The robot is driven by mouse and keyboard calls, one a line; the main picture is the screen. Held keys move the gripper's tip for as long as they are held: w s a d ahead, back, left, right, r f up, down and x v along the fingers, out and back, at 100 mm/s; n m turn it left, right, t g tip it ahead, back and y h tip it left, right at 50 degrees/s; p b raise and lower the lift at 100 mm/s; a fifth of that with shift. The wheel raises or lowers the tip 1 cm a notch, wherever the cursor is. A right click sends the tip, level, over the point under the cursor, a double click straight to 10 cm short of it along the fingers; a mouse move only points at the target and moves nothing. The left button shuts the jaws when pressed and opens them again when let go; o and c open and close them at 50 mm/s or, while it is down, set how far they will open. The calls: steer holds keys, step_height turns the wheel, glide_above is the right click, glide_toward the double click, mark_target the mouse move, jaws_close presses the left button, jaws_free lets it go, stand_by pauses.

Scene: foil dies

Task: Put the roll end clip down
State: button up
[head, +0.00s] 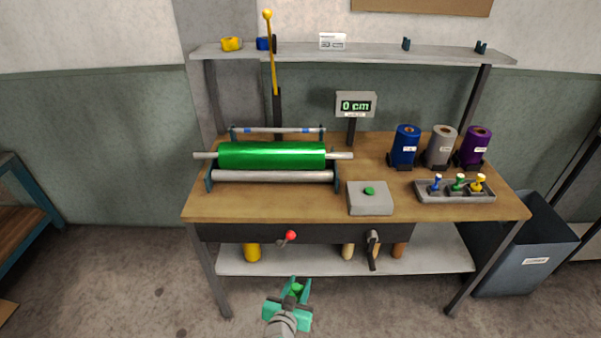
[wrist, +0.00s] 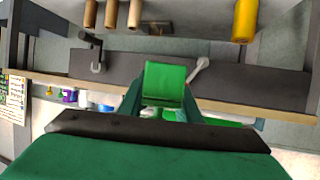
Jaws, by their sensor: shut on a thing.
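My gripper (head: 294,290) is in front of the workbench, below the height of its top, in the head view. It is shut on a small green roll end clip (head: 296,288), held in the air. In the wrist view the clip (wrist: 165,82) shows as a bright green block between the teal fingertips (wrist: 163,100). A green foil roll (head: 272,155) lies on the roller stand on the bench's left half.
The wooden bench top (head: 390,207) has bare room along its front edge. On it are a grey button box (head: 370,198), a tray (head: 455,190) of small coloured tools, and three foil rolls (head: 440,146). A shelf (head: 375,57) runs above. A red-knobbed lever (head: 288,238) juts from the front.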

steer(key=s+f+n+y, duration=0.1)
steer(key=s+f, duration=0.2)
steer(key=f, duration=0.4)
steer(key=s+f+n+y, duration=0.2)
steer(key=s+f, duration=0.2)
steer(key=f, duration=0.4)
steer(key=shift+d+f+y, duration=0.2)
steer(key=shift+d+y, duration=0.1)
steer(key=shift+d, duration=0.05)
steer(key=shift+s, duration=0.1)
